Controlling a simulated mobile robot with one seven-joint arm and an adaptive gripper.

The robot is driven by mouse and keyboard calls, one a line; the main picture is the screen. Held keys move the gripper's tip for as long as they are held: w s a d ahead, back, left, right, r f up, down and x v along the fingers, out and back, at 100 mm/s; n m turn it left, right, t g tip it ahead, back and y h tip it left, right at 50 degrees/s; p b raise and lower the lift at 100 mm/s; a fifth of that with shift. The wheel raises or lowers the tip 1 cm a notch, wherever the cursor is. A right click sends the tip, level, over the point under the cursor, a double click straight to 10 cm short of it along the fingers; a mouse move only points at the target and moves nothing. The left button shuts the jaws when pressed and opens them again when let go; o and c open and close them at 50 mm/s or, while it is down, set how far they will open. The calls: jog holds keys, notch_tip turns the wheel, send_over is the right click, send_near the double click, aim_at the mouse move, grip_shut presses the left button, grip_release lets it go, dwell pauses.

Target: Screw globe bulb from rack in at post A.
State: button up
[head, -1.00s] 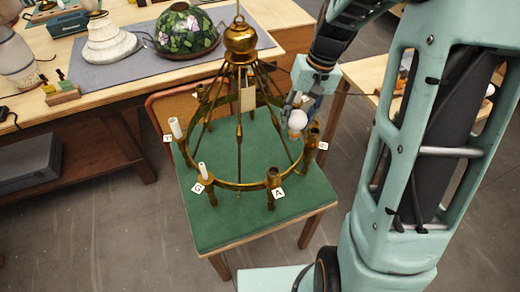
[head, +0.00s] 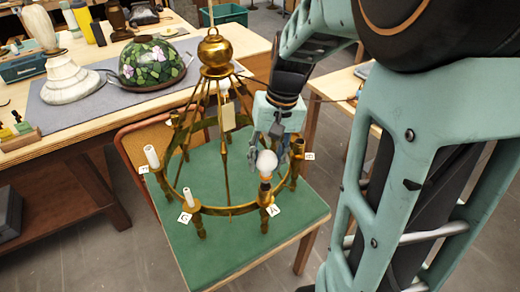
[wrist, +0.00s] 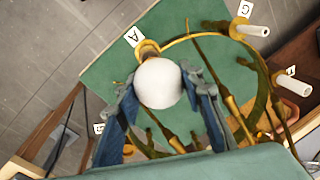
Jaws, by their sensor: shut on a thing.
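My gripper (head: 268,148) is shut on the white globe bulb (head: 267,164). The bulb also shows in the wrist view (wrist: 158,84) between the two blue-grey fingers. In the head view the bulb is just above the brass socket of post A (head: 265,192), near the tag marked A (head: 273,210). In the wrist view the bulb partly covers the socket cup (wrist: 148,48). I cannot tell whether the bulb's base touches the socket. The brass chandelier (head: 215,53) stands on a green-topped table (head: 225,252).
Post B, with its tag (head: 309,156), stands close to the right of my gripper. White candle sleeves (head: 187,197) stand on posts to the left. The chandelier's sloping rods are close behind my gripper. A bench with a floral glass shade (head: 152,62) is at the back left.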

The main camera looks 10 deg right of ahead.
jog(key=shift+f+b, duration=1.35)
jog(key=shift+f, duration=0.55)
jog(key=shift+f, duration=0.15)
jog(key=o, duration=0.4)
jog(key=shift+c, duration=0.2)
jog(key=c, duration=0.5)
jog(key=m, duration=0.3)
jog(key=m+t+p, duration=0.1)
jog(key=m+p, duration=0.1)
jog(key=m, duration=0.2)
jog(key=shift+d, duration=0.1)
jog(key=shift+m+h, duration=0.3)
jog(key=shift+m, duration=0.2)
